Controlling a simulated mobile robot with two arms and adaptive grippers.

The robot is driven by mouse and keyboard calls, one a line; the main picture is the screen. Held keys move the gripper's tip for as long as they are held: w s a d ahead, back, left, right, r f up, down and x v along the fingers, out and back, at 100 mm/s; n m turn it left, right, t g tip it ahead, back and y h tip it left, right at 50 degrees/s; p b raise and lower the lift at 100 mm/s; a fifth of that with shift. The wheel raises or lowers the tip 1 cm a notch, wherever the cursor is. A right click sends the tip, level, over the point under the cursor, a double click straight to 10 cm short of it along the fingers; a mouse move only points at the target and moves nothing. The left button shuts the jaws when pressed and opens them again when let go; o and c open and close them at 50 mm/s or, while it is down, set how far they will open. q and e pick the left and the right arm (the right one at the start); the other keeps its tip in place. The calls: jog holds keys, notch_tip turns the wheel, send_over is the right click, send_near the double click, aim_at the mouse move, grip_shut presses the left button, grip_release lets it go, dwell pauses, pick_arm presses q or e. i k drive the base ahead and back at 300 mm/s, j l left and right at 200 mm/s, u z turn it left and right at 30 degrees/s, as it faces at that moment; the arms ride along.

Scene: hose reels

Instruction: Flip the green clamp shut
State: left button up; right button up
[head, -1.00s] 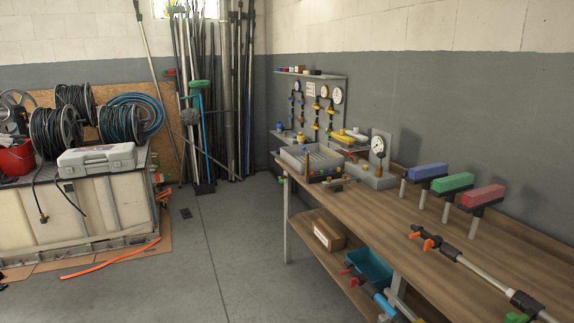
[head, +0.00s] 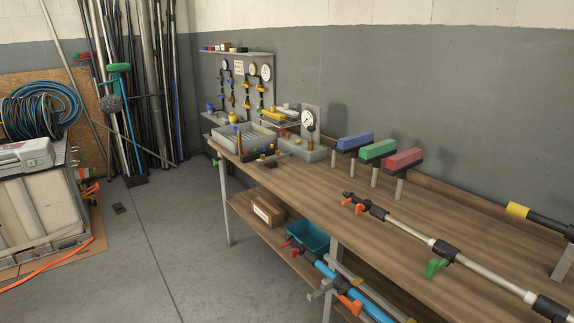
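A green clamp (head: 437,267) sits on a black joint of a pale grey pole (head: 412,234) that lies along the workbench at the right. The clamp's lever sticks out from the pole toward the front edge; I cannot tell from this distance how far open it is. An orange clamp (head: 358,206) is near the pole's far end. Neither of my grippers is in view.
The wooden workbench (head: 300,180) runs along the right wall. Blue, green (head: 378,151) and red blocks stand on posts at its back. A blue pipe (head: 340,285) with orange and red levers is below the bench top. The floor (head: 175,230) left of the bench is mostly clear.

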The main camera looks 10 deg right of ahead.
aim_at(433, 267)
jog(key=z, duration=1.3)
